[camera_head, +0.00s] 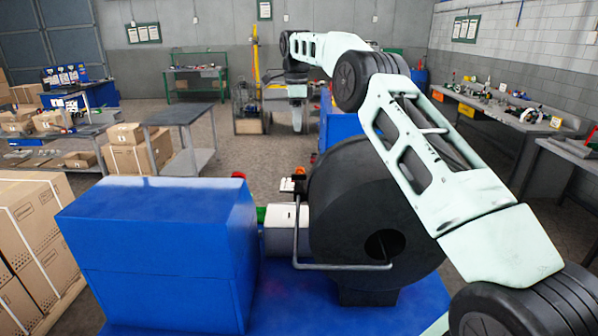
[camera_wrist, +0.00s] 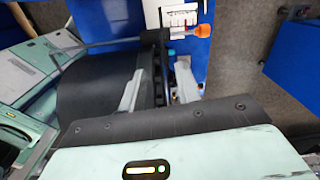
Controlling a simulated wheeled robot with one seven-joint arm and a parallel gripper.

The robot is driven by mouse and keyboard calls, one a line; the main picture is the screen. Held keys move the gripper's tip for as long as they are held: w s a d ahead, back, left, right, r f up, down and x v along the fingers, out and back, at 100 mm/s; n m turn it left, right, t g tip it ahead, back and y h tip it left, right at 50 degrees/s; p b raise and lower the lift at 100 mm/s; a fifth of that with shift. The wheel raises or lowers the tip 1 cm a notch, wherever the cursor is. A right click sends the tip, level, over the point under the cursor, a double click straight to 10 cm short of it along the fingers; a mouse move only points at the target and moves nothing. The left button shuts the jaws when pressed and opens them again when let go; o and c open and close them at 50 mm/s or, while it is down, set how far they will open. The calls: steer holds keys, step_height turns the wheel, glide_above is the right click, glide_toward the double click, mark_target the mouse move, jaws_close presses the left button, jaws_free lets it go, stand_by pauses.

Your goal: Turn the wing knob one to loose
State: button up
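No part is plainly labelled as wing knob one. In the wrist view, a small orange knob-like part (camera_wrist: 203,30) sticks out beside a white part on the crimper, with a small teal part (camera_wrist: 171,52) below it. The dark reel edge lies behind the gap, and the orange part is up and right of the right finger. In the head view, my gripper (camera_head: 297,125) points down beyond the reel.
A large black reel (camera_head: 345,210) stands on the blue machine base, beside a blue box housing (camera_head: 160,240). A bent metal rod (camera_head: 345,267) crosses in front of the reel. Another blue cabinet (camera_wrist: 300,45) stands to the right in the wrist view, with floor between.

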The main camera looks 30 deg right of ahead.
steer(key=m, duration=0.1)
steer(key=p, duration=0.5)
glide_toward(299, 179)
steer(key=f, duration=0.7)
steer(key=shift+w+d+f, duration=0.1)
steer(key=shift+w+d, duration=0.1)
steer(key=shift+w, duration=0.05)
jaws_close()
